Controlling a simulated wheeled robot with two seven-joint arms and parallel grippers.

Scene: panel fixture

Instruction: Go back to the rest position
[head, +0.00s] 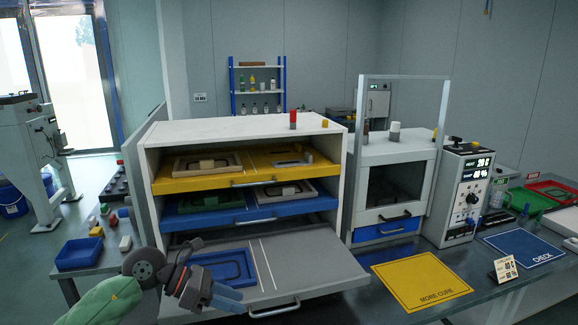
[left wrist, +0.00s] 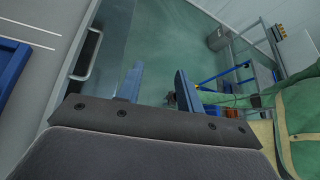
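My left gripper (head: 224,299) is at the lower left of the head view, in front of the white cabinet's lowest drawer. In the left wrist view my left gripper (left wrist: 158,84) has its two blue fingers apart with nothing between them. The grey lowest drawer (head: 284,262) is pulled out and holds a blue frame (head: 222,265) on its left side. Its handle (head: 274,308) shows at the front, to the right of the gripper, and a handle (left wrist: 86,55) shows left of the fingers in the wrist view. My right gripper is not in view.
The cabinet (head: 236,128) also has a yellow drawer (head: 220,184) and a blue drawer (head: 225,222), both partly out with frames inside. A yellow mat (head: 420,280), a blue mat (head: 523,248) and a control box (head: 466,196) are to the right. A blue bin (head: 79,254) is left.

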